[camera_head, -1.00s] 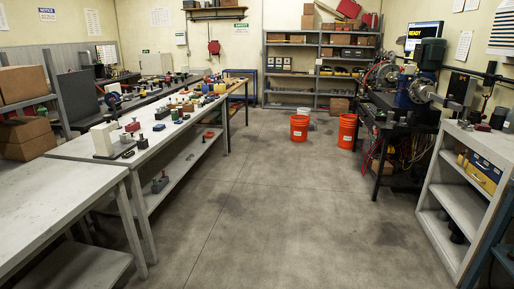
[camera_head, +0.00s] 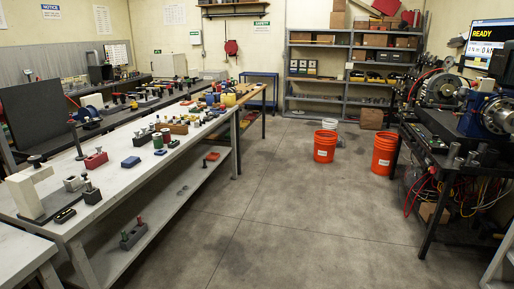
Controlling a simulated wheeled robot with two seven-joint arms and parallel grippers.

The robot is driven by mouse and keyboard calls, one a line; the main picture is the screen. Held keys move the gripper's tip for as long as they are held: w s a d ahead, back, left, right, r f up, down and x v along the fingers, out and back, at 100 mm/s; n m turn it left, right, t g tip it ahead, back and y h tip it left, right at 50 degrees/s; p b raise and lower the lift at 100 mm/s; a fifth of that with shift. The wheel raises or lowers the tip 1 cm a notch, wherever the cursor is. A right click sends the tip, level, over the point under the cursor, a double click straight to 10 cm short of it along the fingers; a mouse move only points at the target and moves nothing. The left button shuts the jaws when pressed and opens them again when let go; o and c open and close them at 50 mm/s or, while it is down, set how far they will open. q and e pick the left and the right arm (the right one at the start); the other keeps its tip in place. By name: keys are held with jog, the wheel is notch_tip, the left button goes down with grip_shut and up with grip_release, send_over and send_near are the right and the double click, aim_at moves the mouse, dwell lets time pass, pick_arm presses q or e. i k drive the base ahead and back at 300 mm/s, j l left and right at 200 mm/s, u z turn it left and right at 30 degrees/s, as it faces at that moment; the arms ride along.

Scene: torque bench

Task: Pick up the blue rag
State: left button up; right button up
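A small flat blue item (camera_head: 131,161) lies on the white workbench (camera_head: 60,236) on the left, to the right of a red block (camera_head: 95,160). It may be the blue rag, but it is too small to tell cloth from a solid piece. Another small blue item (camera_head: 186,103) sits farther back on the bench. Neither of my grippers is in view, and nothing is seen touching these items.
The bench top holds several small fixtures and a white stand (camera_head: 32,192). Two orange buckets (camera_head: 325,146) stand on the floor. A machine bench (camera_head: 455,150) with hanging cables is on the right.

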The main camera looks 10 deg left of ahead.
aim_at(131, 162)
jog(key=i+j+u, duration=0.2)
jog(key=i+u, duration=0.25)
jog(key=i, duration=0.65)
jog(key=i+l+u, duration=0.15)
jog(key=i+u, duration=0.3)
jog(key=i, duration=0.6)
jog(key=i+u, duration=0.3)
jog(key=i, duration=0.25)
jog(key=i+l+u, duration=0.3)
jog(key=i, duration=0.25)
jog(key=i+u, duration=0.3)
jog(key=u, duration=0.15)
jog(key=i+l+u, duration=0.25)
jog(key=u, duration=0.15)
jog(key=i+l+u, duration=0.25)
jog(key=u, duration=0.2)
jog(key=i, duration=0.1)
